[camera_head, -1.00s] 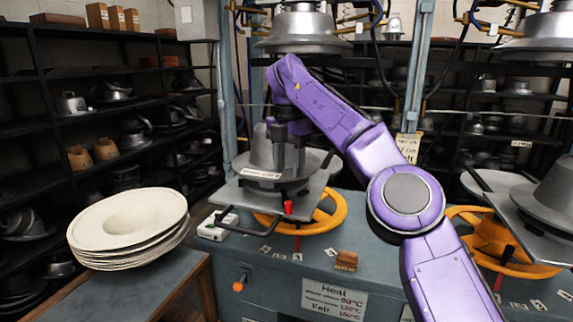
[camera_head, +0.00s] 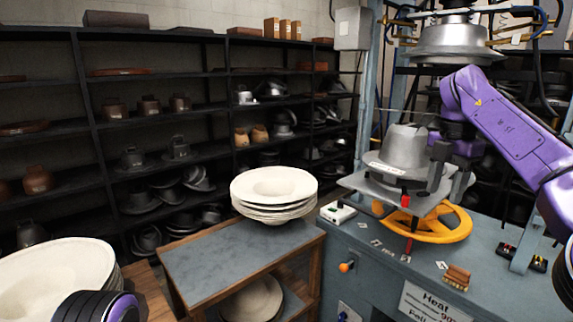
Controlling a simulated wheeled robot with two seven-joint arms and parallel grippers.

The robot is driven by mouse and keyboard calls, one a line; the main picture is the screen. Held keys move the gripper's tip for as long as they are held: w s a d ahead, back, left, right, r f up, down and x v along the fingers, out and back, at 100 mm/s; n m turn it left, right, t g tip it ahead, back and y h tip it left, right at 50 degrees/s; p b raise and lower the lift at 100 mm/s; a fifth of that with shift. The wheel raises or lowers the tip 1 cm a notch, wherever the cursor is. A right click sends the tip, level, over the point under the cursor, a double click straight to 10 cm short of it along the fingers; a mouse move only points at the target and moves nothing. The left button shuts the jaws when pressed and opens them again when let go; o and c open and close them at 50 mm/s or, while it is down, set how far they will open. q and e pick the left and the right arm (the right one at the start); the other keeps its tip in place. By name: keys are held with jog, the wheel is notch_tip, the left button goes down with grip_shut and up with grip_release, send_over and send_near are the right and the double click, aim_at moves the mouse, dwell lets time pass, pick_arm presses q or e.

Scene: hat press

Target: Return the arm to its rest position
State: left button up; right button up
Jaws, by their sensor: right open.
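My right arm (camera_head: 505,120) is purple and reaches in from the right edge, its elbow cut off there. My right gripper (camera_head: 448,178) is open and empty, its two dark fingers pointing down. It is at the right side of the grey hat form (camera_head: 403,150) on the press's lower plate (camera_head: 362,184); I cannot tell whether it touches the form. The upper metal die (camera_head: 450,42) hangs above, apart from the form. My left gripper is out of view; a dark, purple-edged part at the bottom left looks like my left arm.
A stack of pale felt hat blanks (camera_head: 274,190) sits on a small grey-topped table (camera_head: 205,262). Another pale stack (camera_head: 50,265) stands at the lower left. An orange handwheel (camera_head: 440,228) is under the plate. Dark shelves (camera_head: 215,110) with hat moulds line the back.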

jog(key=w+d+f+n+t+h, duration=0.1)
jog(key=w+f+n+t+h, duration=0.4)
jog(key=w+f+n+h, duration=0.45)
jog(key=s+a+f+n+t+b, duration=0.1)
jog(key=s+a+f+n+t, duration=0.15)
jog(key=f+n, duration=0.5)
jog(key=s+a+f+n+t+y, duration=0.1)
jog(key=a+f+n+t, duration=0.15)
jog(key=f+n, duration=0.5)
jog(key=s+a+f+n+t+b, duration=0.15)
jog(key=a+f+n, duration=0.3)
jog(key=f, duration=0.55)
jog(key=s+f+n+g+y, duration=0.2)
jog(key=s+f+n+y, duration=0.3)
jog(key=s+f+n, duration=0.75)
jog(key=s+d+f+g, duration=0.2)
jog(key=s+f, duration=0.2)
jog(key=s, duration=0.6)
jog(key=s+d+f+g, duration=0.2)
jog(key=s+f, duration=0.2)
jog(key=s, duration=0.6)
jog(key=s+d+f+n+g+b, duration=0.1)
jog(key=s+f+g, duration=0.1)
jog(key=s, duration=0.8)
jog(key=shift+d+f, duration=0.4)
jog(key=shift+f, duration=0.5)
